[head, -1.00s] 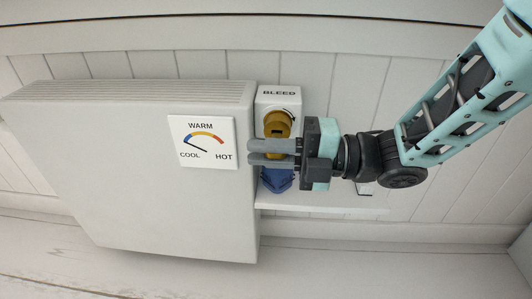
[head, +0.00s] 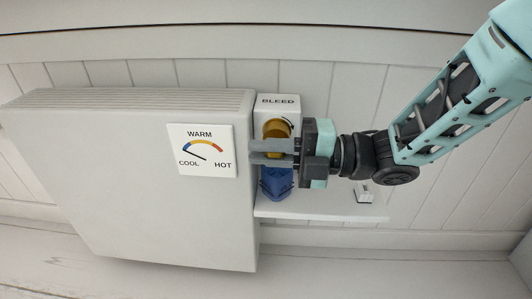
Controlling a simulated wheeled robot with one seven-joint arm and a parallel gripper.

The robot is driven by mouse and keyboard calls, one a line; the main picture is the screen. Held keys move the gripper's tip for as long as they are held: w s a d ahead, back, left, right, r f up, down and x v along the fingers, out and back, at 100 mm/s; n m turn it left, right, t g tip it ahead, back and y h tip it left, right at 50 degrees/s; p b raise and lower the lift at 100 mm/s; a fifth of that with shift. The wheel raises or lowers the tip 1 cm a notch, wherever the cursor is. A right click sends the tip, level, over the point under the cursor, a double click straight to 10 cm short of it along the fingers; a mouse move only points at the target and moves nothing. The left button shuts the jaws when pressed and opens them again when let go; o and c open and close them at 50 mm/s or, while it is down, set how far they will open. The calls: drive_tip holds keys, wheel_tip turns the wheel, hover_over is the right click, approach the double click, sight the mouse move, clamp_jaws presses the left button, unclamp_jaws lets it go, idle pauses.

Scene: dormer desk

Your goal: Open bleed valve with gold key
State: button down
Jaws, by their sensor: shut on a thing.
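The gold key (head: 277,128) is at the front of the white box marked BLEED (head: 279,101), right of the radiator. My gripper (head: 262,152) reaches in from the right, its two grey fingers level, one above the other. It is shut on the lower part of the gold key. The fingers hide that part and where the key meets the valve. A curved arrow shows on the box beside the key. A blue piece (head: 277,184) is just below the fingers, partly covered by them.
The white radiator (head: 150,210) fills the left. Its dial (head: 202,151) has the needle toward COOL. A white shelf (head: 320,209) runs under the box, with a small white and dark object (head: 364,194) at its right. The wall right of my arm is clear.

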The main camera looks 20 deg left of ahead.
drive_tip(key=shift+w+a, duration=0.1)
drive_tip(key=shift+w, duration=0.1)
drive_tip(key=c, duration=1.3)
unclamp_jaws()
drive_tip(key=shift+c, duration=0.2)
drive_tip(key=shift+w, duration=0.1)
drive_tip(key=p+v, duration=0.6)
drive_tip(key=v, duration=1.1)
drive_tip(key=shift+d, duration=0.25)
